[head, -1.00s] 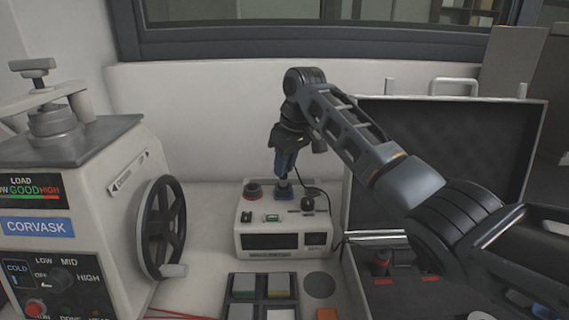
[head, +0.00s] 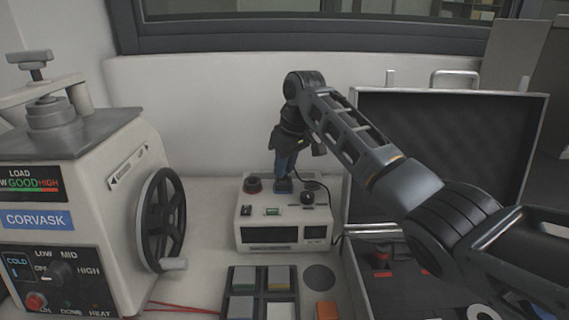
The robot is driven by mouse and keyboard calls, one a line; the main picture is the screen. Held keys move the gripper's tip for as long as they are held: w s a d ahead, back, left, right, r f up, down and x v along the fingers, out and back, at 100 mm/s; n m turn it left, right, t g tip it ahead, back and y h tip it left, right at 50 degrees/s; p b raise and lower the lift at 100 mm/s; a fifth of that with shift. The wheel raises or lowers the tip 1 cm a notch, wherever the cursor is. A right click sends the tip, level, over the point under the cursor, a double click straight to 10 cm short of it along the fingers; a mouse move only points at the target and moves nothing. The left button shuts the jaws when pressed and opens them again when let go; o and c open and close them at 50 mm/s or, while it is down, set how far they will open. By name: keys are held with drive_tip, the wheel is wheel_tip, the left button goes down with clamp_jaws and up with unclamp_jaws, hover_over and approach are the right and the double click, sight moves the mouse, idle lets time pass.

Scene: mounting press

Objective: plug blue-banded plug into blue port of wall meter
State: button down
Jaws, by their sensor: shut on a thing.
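The wall meter (head: 253,233) is a white box with a dark display, standing on the bench against the wall. Its blue port (head: 283,188) is on the top face, directly below my gripper (head: 284,176). My gripper points down and is shut on the plug. The plug is mostly hidden between the fingers, and its blue band cannot be made out. A black cable leaves from the gripper's right side. The fingertips are right at the blue port; I cannot tell how far the plug is in it.
A red-ringed port (head: 253,185) and a black knob (head: 307,198) flank the blue port. The Corvask press (head: 120,230) with its handwheel stands at left. An open case (head: 450,160) is at right. A tray of coloured blocks (head: 262,290) lies in front.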

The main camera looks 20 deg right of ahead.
drive_tip(key=shift+f, duration=0.3)
idle(0.5)
drive_tip(key=shift+c, duration=1.8)
unclamp_jaws()
drive_tip(key=shift+r, duration=0.1)
wheel_tip(320, 180, up, 6)
drive_tip(key=p, duration=0.5)
drive_tip(key=shift+f, duration=0.25)
drive_tip(key=shift+r, duration=0.9)
drive_tip(key=shift+s, duration=0.1)
